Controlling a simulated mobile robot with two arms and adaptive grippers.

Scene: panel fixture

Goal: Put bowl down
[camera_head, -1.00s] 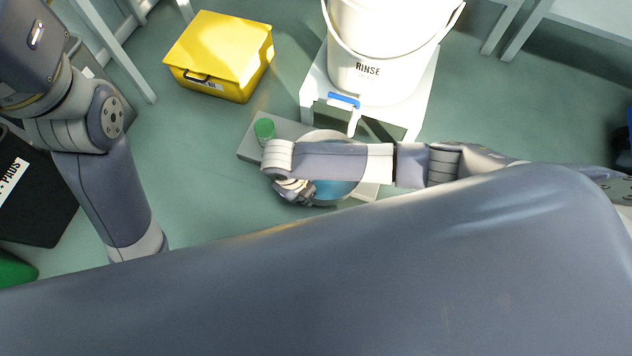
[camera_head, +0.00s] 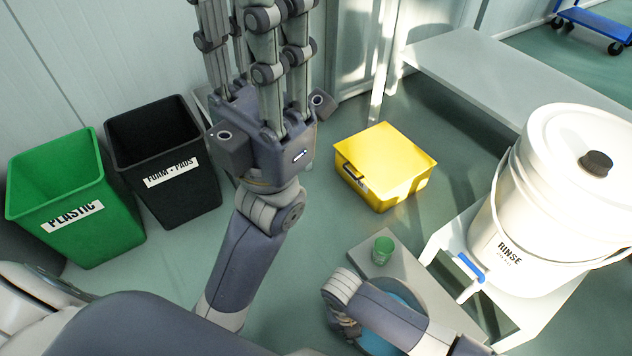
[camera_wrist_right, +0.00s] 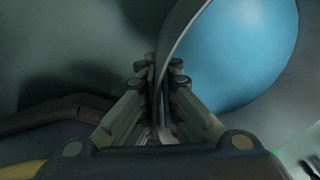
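The bowl (camera_head: 402,292) has a pale rim and a blue inside. In the head view my right forearm covers much of it. It is over or on a low grey bench (camera_head: 415,270); I cannot tell whether it touches. My right gripper (camera_head: 345,322) is at the bowl's left edge. In the right wrist view, the gripper (camera_wrist_right: 160,85) is shut on the rim of the bowl (camera_wrist_right: 240,60), with one finger on each side. My left gripper (camera_head: 255,40) points up, away from the bowl, its fingertips cut off by the top edge.
A green cup (camera_head: 382,250) stands on the low bench. A white RINSE bucket (camera_head: 535,220) with a blue-handled tap is on a white stand at right. A yellow box (camera_head: 384,165), black bin (camera_head: 160,150) and green PLASTIC bin (camera_head: 75,195) stand on the floor.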

